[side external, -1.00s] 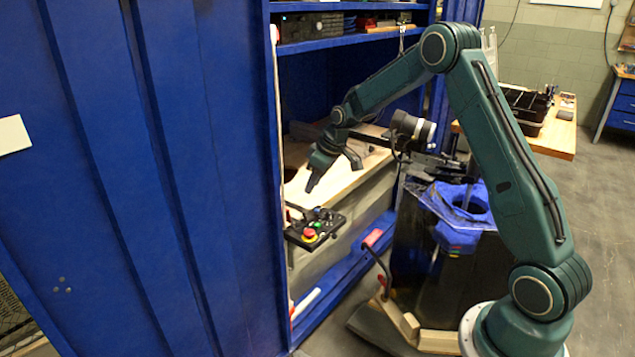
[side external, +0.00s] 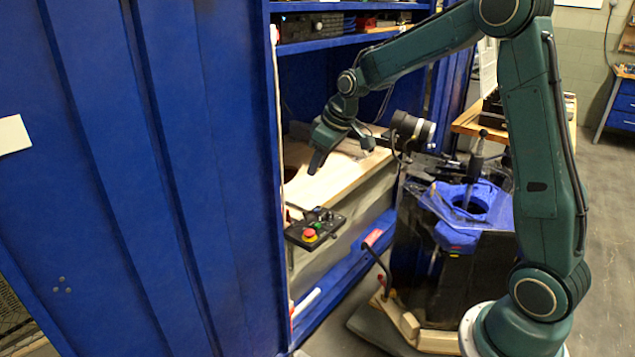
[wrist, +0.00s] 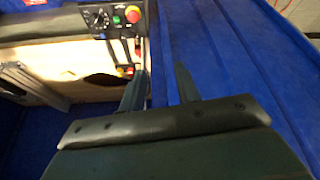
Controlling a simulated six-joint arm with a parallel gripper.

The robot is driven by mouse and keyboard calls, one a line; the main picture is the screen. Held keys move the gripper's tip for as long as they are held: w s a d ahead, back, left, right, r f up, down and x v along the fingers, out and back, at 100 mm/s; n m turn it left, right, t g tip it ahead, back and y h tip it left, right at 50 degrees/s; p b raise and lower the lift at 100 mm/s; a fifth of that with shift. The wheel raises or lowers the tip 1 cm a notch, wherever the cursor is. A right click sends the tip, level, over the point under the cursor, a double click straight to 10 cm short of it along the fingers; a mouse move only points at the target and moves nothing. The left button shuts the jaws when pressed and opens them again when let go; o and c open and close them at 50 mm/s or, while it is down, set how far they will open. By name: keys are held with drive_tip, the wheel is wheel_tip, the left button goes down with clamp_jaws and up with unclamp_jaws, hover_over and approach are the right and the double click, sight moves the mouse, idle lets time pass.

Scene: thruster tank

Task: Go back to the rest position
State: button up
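My gripper (side external: 318,168) hangs at the end of my dark green arm, above the light wooden worktop (side external: 338,180) inside the blue cabinet. It points down and a little to the left. In the wrist view my gripper (wrist: 160,82) shows two dark fingers standing apart with a gap between them. Nothing is seen held between the fingers. The control box (side external: 316,230) with a red button sits at the worktop's front edge, below and apart from my gripper. A control box with a red button also shows in the wrist view (wrist: 98,17).
The cabinet's blue side wall (side external: 140,170) fills the left. A shelf (side external: 345,40) with equipment is above the worktop. A black tank (side external: 420,270) with a blue collar (side external: 470,200) stands to the right, near a black cylindrical device (side external: 410,127). Open floor lies at far right.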

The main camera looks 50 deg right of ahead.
drive_tip(key=shift+s+a+r, duration=0.15)
drive_tip(key=shift+s+r, duration=0.05)
drive_tip(key=shift+r, duration=0.05)
idle(0.3)
drive_tip(key=s+a+r, duration=0.3)
drive_tip(key=s+r, duration=0.1)
drive_tip(key=s, duration=0.3)
drive_tip(key=s+a+r, duration=0.4)
drive_tip(key=s+r, duration=0.1)
drive_tip(key=s, duration=0.1)
drive_tip(key=s+a+m+t, duration=0.1)
drive_tip(key=s+a+m, duration=0.1)
drive_tip(key=s, duration=1.5)
drive_tip(key=shift+a+f+h, duration=0.4)
drive_tip(key=shift+a+f, duration=0.05)
drive_tip(key=shift+a, duration=0.1)
